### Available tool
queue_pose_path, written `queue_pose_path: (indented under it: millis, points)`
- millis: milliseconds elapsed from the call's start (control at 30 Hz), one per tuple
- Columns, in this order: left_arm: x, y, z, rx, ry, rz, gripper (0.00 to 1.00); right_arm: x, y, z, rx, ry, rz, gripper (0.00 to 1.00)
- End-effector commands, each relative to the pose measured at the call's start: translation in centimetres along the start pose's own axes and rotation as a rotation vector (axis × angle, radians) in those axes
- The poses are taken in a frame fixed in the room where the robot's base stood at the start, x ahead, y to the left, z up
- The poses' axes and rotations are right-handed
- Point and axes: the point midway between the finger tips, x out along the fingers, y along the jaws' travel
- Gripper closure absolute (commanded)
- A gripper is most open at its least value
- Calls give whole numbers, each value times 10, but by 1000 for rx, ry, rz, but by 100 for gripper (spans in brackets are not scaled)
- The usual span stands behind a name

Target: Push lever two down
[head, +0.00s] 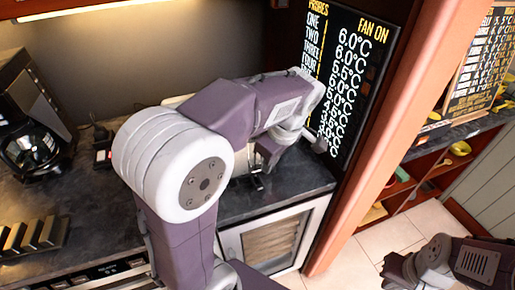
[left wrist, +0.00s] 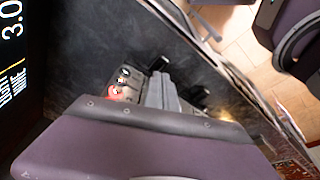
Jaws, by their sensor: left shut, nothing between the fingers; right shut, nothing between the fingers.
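My left gripper (head: 258,182) is low over the dark counter in the head view, pointing down, shut and empty. Its pale grey fingers (left wrist: 161,92) show in the left wrist view. Beside them are small dark parts (left wrist: 200,93) and a red-lit spot (left wrist: 117,92); I cannot tell whether any of these is lever two. A cream-coloured object (head: 178,100) is mostly hidden behind my left arm in the head view. My right gripper (head: 393,272) is shut and empty at the lower right, away from the counter.
A black coffee maker (head: 32,140) stands on the counter (head: 90,215) at the left. A rack with several slots (head: 35,237) is in front of it. A dark temperature board (head: 345,75) and an orange post (head: 385,130) bound the counter at the right.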

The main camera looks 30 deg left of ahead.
Motion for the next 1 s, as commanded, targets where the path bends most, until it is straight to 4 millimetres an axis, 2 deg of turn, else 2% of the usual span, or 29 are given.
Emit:
queue_pose_path:
  millis: [167,267,500,700,1000]
  points:
    - [0,0,0,0,0,0,100,1,0,0,0,0,0,100]
    - [-6,0,0,0,0,1,100,-2,0,0,0,0,0,100]
    - [-54,1,-1,1,1,4,100,-13,0,-1,0,0,0,100]
    - [-83,1,0,0,0,2,100,-20,0,-2,0,0,0,100]
    - [-90,0,0,0,0,0,100,-20,0,-2,0,0,0,100]
